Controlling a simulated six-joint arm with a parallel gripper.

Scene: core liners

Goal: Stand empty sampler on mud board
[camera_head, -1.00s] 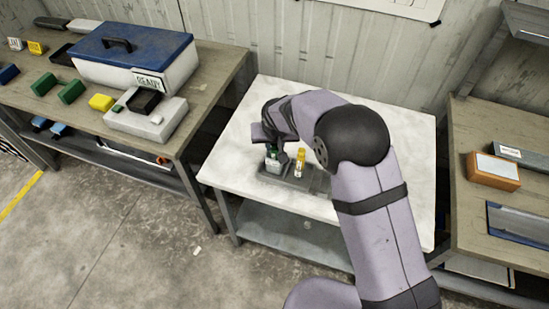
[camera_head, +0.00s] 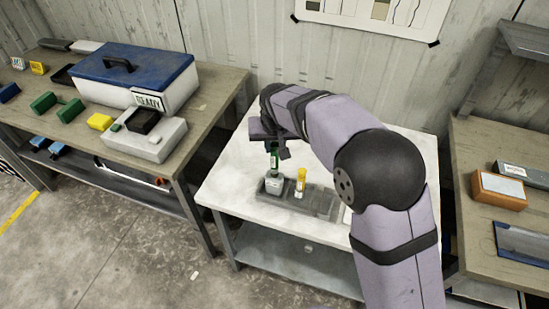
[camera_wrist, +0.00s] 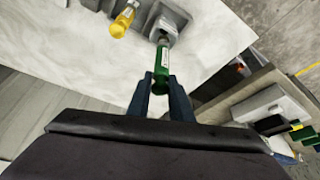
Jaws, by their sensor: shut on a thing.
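My gripper (camera_head: 276,150) is shut on a green tube-shaped sampler (camera_head: 274,161) over the white table. The sampler also shows between the fingers in the wrist view (camera_wrist: 161,68), with a pale label on its side. It stands about upright above a pale grey cup (camera_head: 273,184) at the left end of a dark grey holder (camera_head: 322,203). I cannot tell whether its lower tip is clear of the cup. A yellow-topped sampler (camera_head: 300,182) stands upright in the holder, right of the cup. I cannot tell which thing is the mud board.
The white table top (camera_head: 231,181) is bare left of the holder. The right bench has an orange box (camera_head: 499,189) and a blue-edged tray (camera_head: 523,249).

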